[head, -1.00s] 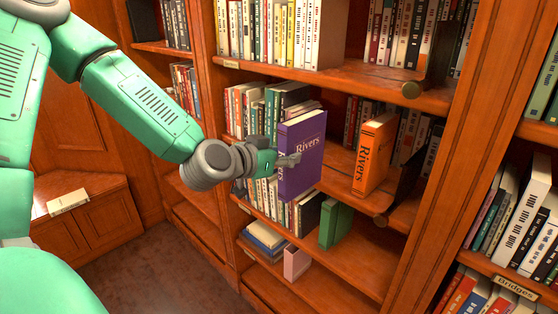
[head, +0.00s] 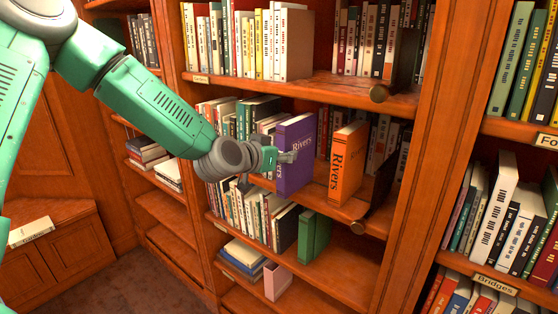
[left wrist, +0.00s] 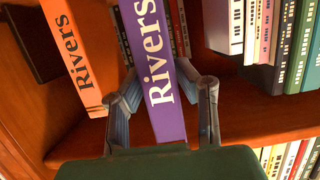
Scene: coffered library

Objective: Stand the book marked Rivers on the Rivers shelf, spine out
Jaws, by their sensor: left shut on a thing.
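The purple book marked Rivers (head: 297,150) is upright in my left gripper (head: 284,158), at the front of the middle shelf (head: 320,205). Its spine (left wrist: 158,65) faces back toward the left wrist camera, lettering readable. In that view the left fingers (left wrist: 163,103) are shut on either side of the book. I cannot tell whether its bottom edge touches the board. An orange book, also marked Rivers (head: 347,165), stands on the same shelf just right of the purple one, with a small gap; it also shows in the left wrist view (left wrist: 80,50). My right gripper is out of view.
Several books (head: 240,118) stand left of the held book. A dark bracket with a round end (head: 372,200) is right of the orange book. A green book (head: 314,236) and a pink block (head: 277,281) are on lower shelves. The right bay has a Bridges label (head: 496,286).

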